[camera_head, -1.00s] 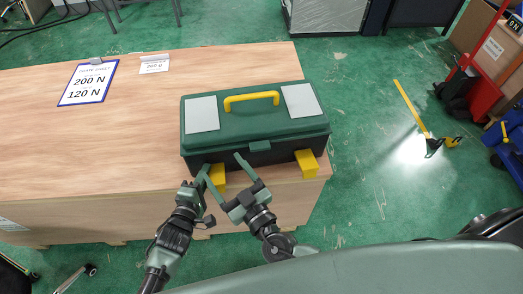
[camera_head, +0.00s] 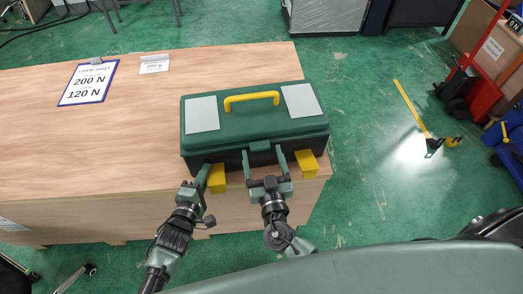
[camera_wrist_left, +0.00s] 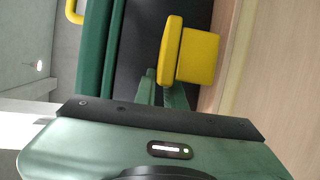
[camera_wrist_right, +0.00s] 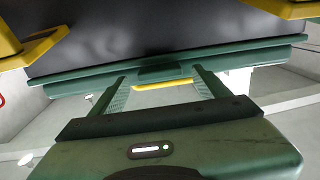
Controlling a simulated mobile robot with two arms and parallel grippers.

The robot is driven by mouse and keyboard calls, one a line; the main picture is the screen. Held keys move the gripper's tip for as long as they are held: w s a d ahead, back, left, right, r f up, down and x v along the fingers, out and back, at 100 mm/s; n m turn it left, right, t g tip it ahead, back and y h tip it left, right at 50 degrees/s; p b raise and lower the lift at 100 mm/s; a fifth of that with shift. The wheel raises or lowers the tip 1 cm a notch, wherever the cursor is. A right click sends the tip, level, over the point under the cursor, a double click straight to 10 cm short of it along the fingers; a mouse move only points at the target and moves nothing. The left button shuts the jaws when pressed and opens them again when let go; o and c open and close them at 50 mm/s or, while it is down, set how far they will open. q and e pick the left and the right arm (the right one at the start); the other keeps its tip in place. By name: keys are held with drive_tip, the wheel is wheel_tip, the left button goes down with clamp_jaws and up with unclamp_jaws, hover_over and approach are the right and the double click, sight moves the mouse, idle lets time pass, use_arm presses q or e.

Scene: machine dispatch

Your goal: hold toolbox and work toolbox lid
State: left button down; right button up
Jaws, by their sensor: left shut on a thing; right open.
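The toolbox (camera_head: 230,160) stands on the wooden table, with a black body, a shut green lid (camera_head: 245,119), a yellow handle (camera_head: 251,97) and two yellow front blocks. My left gripper (camera_head: 206,176) is shut at the left yellow block (camera_head: 217,179); the left wrist view shows its fingers at that block (camera_wrist_left: 198,55). My right gripper (camera_head: 262,158) is open at the middle of the toolbox's front. Its fingers stand either side of the green latch tab (camera_head: 260,146); the tab also shows between them in the right wrist view (camera_wrist_right: 165,73). I cannot tell whether they touch it.
The right yellow block (camera_head: 307,163) is close to the right of my right gripper. A clipboard (camera_head: 89,82) and a small card (camera_head: 154,64) lie on the wooden table (camera_head: 50,150). The table's right edge is near the toolbox.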

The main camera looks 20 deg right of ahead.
drive_tip(key=shift+w, duration=0.9)
clamp_jaws()
drive_tip(key=shift+r, duration=0.1)
